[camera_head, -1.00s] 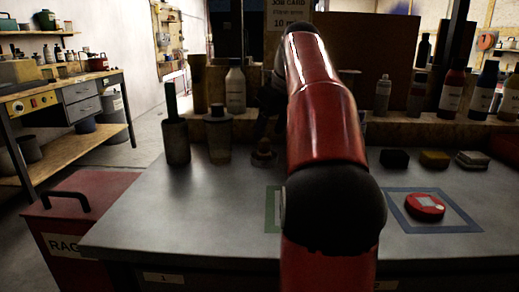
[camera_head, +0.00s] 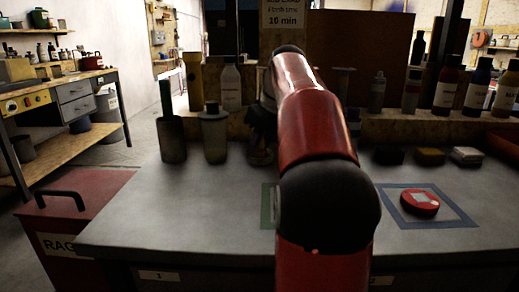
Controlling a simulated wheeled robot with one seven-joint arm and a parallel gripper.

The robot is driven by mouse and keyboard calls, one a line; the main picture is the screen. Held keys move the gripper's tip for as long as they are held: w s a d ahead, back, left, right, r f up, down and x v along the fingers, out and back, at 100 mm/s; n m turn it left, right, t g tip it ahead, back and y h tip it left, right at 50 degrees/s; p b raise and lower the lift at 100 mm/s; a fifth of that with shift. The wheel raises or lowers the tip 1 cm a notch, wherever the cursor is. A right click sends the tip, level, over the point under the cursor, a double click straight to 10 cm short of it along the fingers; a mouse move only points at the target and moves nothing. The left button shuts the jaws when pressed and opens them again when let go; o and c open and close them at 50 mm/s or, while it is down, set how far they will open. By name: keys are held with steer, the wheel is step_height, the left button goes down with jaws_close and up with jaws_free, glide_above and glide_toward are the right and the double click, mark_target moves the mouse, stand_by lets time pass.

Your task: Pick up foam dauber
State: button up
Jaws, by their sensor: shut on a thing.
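My gripper (camera_head: 262,138) is mostly hidden behind my red and black arm, over the back middle of the grey bench. It points down and is shut on a small, dim, pale-brown thing, which I take to be the foam dauber (camera_head: 261,156). Only the lower part of the dauber shows, beside the left edge of my arm. I cannot tell whether it touches the bench top.
Dark and pale blocks (camera_head: 429,156) sit at back right. A red round device (camera_head: 420,202) lies inside a blue outlined square (camera_head: 455,213). The front left bench top (camera_head: 170,215) is clear.

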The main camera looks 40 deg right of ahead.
mark_target(264, 136)
steer(key=shift+r, duration=0.15)
steer(key=shift+c, duration=0.3)
step_height(264, 136, up, 10)
steer(key=shift+f, duration=0.15)
stand_by(0.5)
steer(key=shift+o, duration=1.3)
steer(key=shift+c, duration=1)
steer(key=shift+s+d+f, duration=0.1)
steer(key=shift+d+f, duration=0.2)
steer(key=shift+f, duration=0.6)
steer(key=shift+a+f, duration=0.3)
steer(key=shift+f, duration=0.6)
steer(key=shift+f+b, duration=0.8)
steer(key=shift+f, duration=1.95)
steer(key=shift+f+b, duration=0.3)
steer(key=shift+f, duration=0.25)
